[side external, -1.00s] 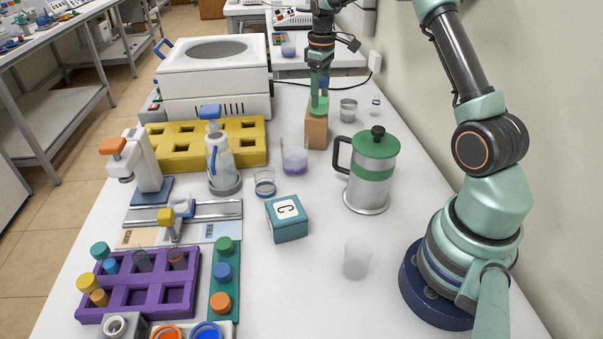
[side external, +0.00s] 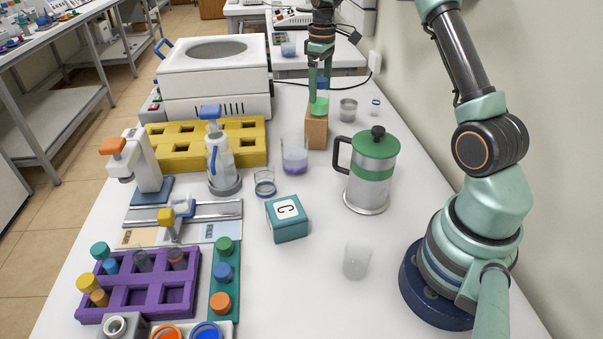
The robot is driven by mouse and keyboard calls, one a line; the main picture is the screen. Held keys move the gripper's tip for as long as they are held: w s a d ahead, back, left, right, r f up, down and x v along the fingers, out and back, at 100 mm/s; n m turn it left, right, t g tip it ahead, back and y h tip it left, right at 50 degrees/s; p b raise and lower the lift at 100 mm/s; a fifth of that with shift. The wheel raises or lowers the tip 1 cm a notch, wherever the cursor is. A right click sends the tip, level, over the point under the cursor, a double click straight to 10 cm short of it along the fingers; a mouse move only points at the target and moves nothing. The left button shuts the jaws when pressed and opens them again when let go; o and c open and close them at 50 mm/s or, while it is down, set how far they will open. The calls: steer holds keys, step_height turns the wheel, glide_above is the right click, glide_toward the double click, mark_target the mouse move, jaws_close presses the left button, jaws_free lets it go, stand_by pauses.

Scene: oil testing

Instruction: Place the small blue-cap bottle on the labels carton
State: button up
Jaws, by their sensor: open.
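The brown carton (side external: 316,133) stands on the white table beyond the green-lidded press, with a green patch (side external: 319,106) at its top. My gripper (side external: 320,97) points down right over this carton, its fingers apart and their tips close to its top. A small blue patch (side external: 322,83), which looks like the bottle's cap, shows between the fingers. The bottle's body is too small and too covered by the fingers to make out, and I cannot tell exactly where its base rests. No lettering on the carton is readable.
The green-lidded press (side external: 372,172) stands in front and to the right of the carton. A purple-tinted beaker (side external: 295,158) is close at its left, a clear glass (side external: 348,109) at its right. The white bath (side external: 214,80) and yellow rack (side external: 245,141) lie left.

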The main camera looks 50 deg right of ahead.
step_height(320, 180, up, 9)
steer(key=shift+r, duration=0.2)
steer(key=shift+a+r, duration=0.15)
steer(key=shift+r, duration=0.35)
steer(key=s+a+r+t, duration=0.1)
steer(key=s+a+r, duration=0.2)
steer(key=a, duration=0.3)
steer(key=s+a+r+t, duration=0.2)
steer(key=s+a, duration=0.1)
steer(key=a, duration=0.4)
steer(key=s+a+f+m+t, duration=0.2)
steer(key=s+a+f, duration=0.3)
steer(key=s+a, duration=0.5)
steer(key=shift+s+f+t, duration=0.3)
steer(key=shift+s, duration=0.45)
